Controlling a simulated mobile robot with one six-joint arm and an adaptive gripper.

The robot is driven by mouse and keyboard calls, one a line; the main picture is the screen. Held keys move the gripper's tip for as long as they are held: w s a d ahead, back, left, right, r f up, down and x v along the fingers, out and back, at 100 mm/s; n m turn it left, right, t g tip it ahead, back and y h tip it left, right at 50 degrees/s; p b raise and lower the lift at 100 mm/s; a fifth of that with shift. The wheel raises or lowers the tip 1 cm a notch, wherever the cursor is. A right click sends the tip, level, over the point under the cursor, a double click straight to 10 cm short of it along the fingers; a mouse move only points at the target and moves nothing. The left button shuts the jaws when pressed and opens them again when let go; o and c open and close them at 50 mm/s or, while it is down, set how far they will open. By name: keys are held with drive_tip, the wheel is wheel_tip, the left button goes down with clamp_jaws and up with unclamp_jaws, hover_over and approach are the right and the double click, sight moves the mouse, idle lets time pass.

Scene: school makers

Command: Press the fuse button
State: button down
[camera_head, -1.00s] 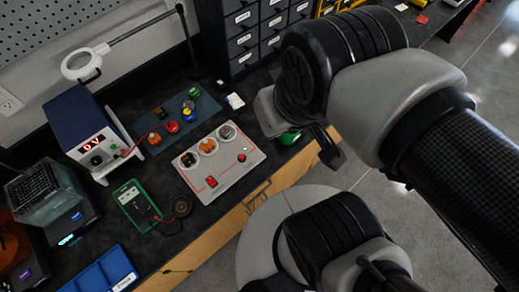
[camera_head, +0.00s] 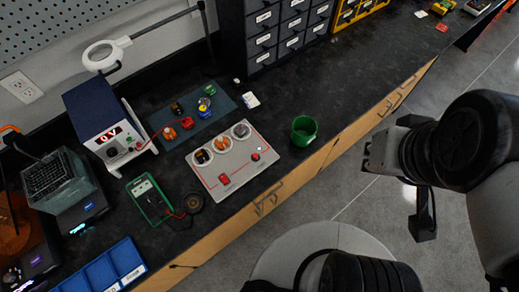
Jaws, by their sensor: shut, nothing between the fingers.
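A light grey panel (camera_head: 240,176) lies on the black bench. It has three round seats along its far side, each with a part in it, and red lines on its face. A small red piece (camera_head: 256,156) sits near its right end and a red block (camera_head: 224,179) near its front left. Which one is the fuse button I cannot tell. My gripper (camera_head: 424,230) is shut and empty, off to the right of the panel, over the floor in front of the bench. It touches nothing.
A green cup (camera_head: 304,131) stands just right of the panel. A dark mat (camera_head: 225,104) with several small parts lies behind it. A green meter (camera_head: 149,198), a power supply (camera_head: 97,112) and blue bins (camera_head: 103,270) are left. Drawers (camera_head: 262,45) stand behind. Bench right of the cup is clear.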

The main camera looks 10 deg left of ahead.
drive_tip(key=w+a+f+m+g+y, duration=0.35)
drive_tip(key=a+f+m, duration=0.2)
drive_tip(key=a, duration=0.45)
drive_tip(key=m+y+b, duration=0.2)
drive_tip(key=m+y, duration=0.4)
drive_tip(key=m, duration=1.7)
hover_over(255, 156)
drive_tip(key=w, duration=0.1)
wheel_tip(255, 156, down, 21)
drive_tip(key=shift+d+r+n, duration=0.15)
drive_tip(key=shift+d+n, duration=0.05)
drive_tip(key=shift+n, duration=0.05)
wheel_tip(255, 156, down, 9)
drive_tip(key=b, duration=0.7)
drive_tip(key=shift+r, duration=0.1)
drive_tip(key=shift+f+b, duration=0.45)
drive_tip(key=shift+b, duration=0.05)
